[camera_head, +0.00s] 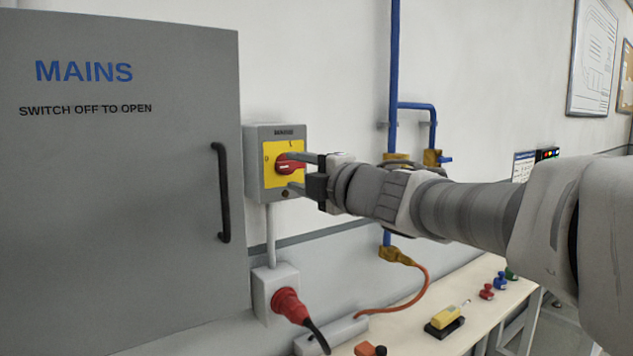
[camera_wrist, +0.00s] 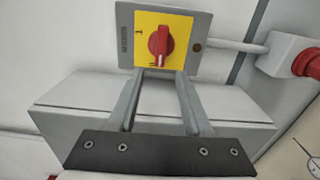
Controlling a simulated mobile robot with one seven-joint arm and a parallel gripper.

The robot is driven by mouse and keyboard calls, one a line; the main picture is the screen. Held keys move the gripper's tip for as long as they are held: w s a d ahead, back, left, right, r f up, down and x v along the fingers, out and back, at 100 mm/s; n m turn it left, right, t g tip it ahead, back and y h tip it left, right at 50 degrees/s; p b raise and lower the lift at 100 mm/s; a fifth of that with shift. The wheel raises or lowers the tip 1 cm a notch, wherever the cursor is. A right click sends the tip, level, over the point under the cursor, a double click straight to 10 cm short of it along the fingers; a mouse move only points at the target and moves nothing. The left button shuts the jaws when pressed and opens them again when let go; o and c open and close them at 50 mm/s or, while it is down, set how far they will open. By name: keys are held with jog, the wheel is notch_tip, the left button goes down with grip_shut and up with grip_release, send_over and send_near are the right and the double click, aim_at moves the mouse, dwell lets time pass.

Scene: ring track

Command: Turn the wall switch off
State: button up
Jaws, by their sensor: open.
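The wall switch is a grey box (camera_head: 251,165) with a yellow plate (camera_head: 269,178) and a red rotary knob (camera_head: 288,167), on the wall right of the grey cabinet. In the wrist view the knob (camera_wrist: 160,42) stands upright in the picture, with a "1" mark at its upper left. In the head view its handle lies roughly level. My gripper (camera_head: 293,171) is open, fingers pointing at the switch, one above and one below the knob. In the wrist view the fingertips (camera_wrist: 160,72) end just below the knob; whether they touch it I cannot tell.
The grey cabinet door (camera_head: 110,200), marked MAINS, is shut and has a black handle (camera_head: 221,193). A socket with a red plug (camera_head: 288,303) sits below the switch. Blue pipes (camera_head: 393,60) run down the wall. A bench (camera_head: 410,325) below carries small items.

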jog(key=p+v, duration=0.1)
jog(key=v, duration=1.1)
jog(key=shift+d, duration=0.15)
jog(key=s+d+f+m+h+p, duration=0.2)
jog(key=d+f+m+h+p, duration=0.15)
jog(key=d+m+h, duration=1.05)
jog(key=s+a+f+m+g+y+p, duration=0.4)
jog(key=s+a+f+m+g, duration=0.1)
jog(key=s+f+m+g, duration=0.4)
jog(key=s+f+m, duration=0.2)
jog(key=s+f, duration=0.2)
jog(key=s, duration=0.2)
jog(key=shift+s+a+f, duration=0.2)
jog(key=shift+s+f, duration=0.1)
jog(key=shift+f, duration=0.1)
